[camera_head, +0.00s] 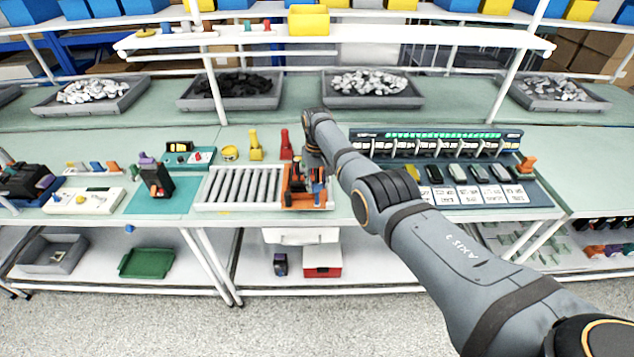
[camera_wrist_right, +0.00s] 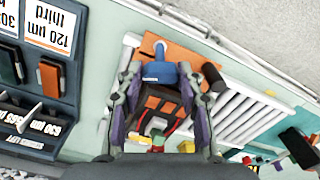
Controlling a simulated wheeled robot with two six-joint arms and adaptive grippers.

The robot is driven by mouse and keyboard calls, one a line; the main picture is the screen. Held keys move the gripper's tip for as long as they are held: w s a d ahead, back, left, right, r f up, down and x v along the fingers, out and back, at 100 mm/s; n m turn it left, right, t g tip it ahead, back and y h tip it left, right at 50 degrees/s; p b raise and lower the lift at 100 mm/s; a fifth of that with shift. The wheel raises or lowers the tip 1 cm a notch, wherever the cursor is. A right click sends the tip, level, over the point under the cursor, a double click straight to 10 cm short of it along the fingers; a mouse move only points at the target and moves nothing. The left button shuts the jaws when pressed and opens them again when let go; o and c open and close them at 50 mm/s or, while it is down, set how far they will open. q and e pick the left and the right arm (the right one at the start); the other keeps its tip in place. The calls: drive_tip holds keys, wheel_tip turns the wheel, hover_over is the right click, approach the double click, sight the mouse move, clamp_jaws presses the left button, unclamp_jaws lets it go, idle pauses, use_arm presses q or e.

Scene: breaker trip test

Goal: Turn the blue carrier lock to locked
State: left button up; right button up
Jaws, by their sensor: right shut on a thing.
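The orange carrier (camera_head: 296,199) sits at the right end of the roller conveyor; it also shows in the right wrist view (camera_wrist_right: 186,57). The blue carrier lock (camera_wrist_right: 158,72) stands up from the carrier between my right fingertips. My right gripper (camera_wrist_right: 160,82) is shut on the blue lock, with a finger on each side. In the head view my right gripper (camera_head: 314,178) is over the carrier and my own arm partly hides it. The lock's exact angle and any locked marking cannot be read. My left gripper is not in view.
The roller conveyor (camera_head: 242,186) runs left of the carrier. A panel with a row of labelled slots (camera_head: 450,143) stands close on the right. A red piece (camera_head: 286,146) and a yellow piece (camera_head: 255,147) stand behind the conveyor. Grey trays (camera_head: 372,101) line the back.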

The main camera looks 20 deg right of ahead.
drive_tip(key=shift+m, duration=2.2)
drive_tip(key=o, duration=1.2)
drive_tip(key=shift+c, duration=0.2)
wheel_tip(320, 180, up, 12)
